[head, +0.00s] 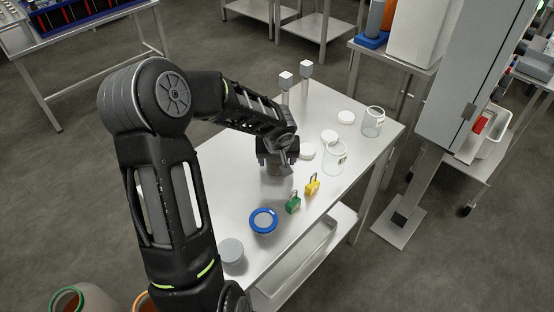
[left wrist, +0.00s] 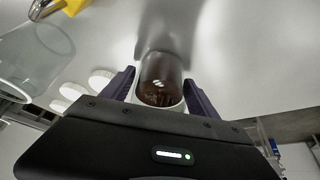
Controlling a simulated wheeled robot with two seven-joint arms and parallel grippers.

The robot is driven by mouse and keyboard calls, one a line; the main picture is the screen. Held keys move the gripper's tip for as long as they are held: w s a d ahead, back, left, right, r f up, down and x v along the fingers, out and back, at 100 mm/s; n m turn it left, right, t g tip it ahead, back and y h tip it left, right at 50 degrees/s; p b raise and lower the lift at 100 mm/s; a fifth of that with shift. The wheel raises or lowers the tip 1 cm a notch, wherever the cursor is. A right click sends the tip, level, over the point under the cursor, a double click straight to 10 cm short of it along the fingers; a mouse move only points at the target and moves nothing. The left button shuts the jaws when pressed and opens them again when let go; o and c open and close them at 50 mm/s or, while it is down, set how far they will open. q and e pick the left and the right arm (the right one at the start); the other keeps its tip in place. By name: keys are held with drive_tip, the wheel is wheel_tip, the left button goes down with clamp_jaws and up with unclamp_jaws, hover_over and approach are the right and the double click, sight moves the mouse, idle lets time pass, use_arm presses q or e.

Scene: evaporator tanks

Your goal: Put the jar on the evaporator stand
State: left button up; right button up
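A small jar with dark brown contents (left wrist: 161,80) is between the two fingers of my left gripper (left wrist: 160,78) in the left wrist view. The fingers flank it closely; whether they press on it is unclear. In the head view my left gripper (head: 277,158) points down over the middle of the white table, and the jar (head: 276,170) shows only partly beneath it. Whether its base touches the table is hidden. I cannot tell for sure which thing is the evaporator stand. My right gripper is not in view.
The white table (head: 225,185) also holds a blue-rimmed disc (head: 263,221), green padlock (head: 293,203), yellow padlock (head: 312,185), clear jars (head: 335,158) (head: 373,122), white lids (head: 346,117) and a grey lidded container (head: 231,252). Two posts (head: 286,80) (head: 306,69) rise behind. A grey column (head: 440,100) stands right.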

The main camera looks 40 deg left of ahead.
use_arm(q)
drive_tip(key=shift+o, duration=1.1)
drive_tip(key=shift+r+p, duration=0.25)
drive_tip(key=shift+p, duration=0.05)
drive_tip(key=v, duration=1.2)
drive_tip(key=shift+f, duration=0.15)
